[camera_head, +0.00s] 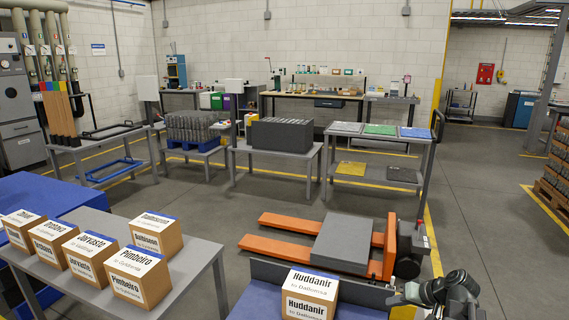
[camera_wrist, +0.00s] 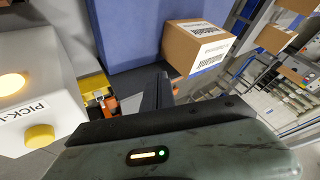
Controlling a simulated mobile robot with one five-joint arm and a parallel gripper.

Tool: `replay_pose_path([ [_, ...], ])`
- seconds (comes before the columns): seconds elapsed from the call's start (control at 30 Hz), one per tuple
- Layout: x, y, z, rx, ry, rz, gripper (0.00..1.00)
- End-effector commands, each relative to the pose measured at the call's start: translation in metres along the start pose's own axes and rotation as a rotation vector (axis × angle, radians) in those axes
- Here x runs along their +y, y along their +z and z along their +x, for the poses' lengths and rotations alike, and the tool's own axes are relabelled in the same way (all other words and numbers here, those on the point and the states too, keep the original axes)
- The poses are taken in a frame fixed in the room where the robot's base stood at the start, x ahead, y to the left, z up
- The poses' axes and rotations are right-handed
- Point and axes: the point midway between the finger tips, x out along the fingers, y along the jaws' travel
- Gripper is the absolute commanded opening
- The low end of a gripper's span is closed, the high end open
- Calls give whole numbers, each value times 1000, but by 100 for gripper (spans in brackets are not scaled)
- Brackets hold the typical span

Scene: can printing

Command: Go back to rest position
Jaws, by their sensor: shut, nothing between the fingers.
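My gripper (camera_head: 399,296) is at the lower right of the head view, beside the right side of a cardboard box (camera_head: 311,296) with a white "Huddanir" label. It looks apart from the box. The box stands on a blue surface (camera_head: 247,302) at the bottom of the view. In the wrist view my gripper (camera_wrist: 166,88) shows dark fingers, shut and empty, beyond a grey-green housing with a green light. A labelled cardboard box (camera_wrist: 190,48) lies past the fingers on a blue surface (camera_wrist: 125,35). The lower part of my arm is cut off by the head view's edge.
Several labelled boxes (camera_head: 150,280) stand on a grey table (camera_head: 205,262) at left. An orange pallet jack (camera_head: 280,240) is on the floor ahead. A white unit (camera_wrist: 35,90) with a yellow knob is close by at left in the wrist view. Floor at right (camera_head: 490,230) is clear.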

Motion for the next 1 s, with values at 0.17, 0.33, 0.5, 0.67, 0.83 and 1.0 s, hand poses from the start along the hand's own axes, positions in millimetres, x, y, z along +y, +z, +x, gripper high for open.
replay_pose_path([
  [0.17,-108,41,70,-204,-2,-168,0],
  [0.33,-167,87,101,-363,62,-265,0],
  [0.5,-192,135,107,-510,227,-307,0],
  [0.67,-153,148,73,-566,485,-109,0],
  [0.83,-181,119,31,-564,476,-121,0],
  [1.0,-204,94,-7,-564,474,-121,0],
])
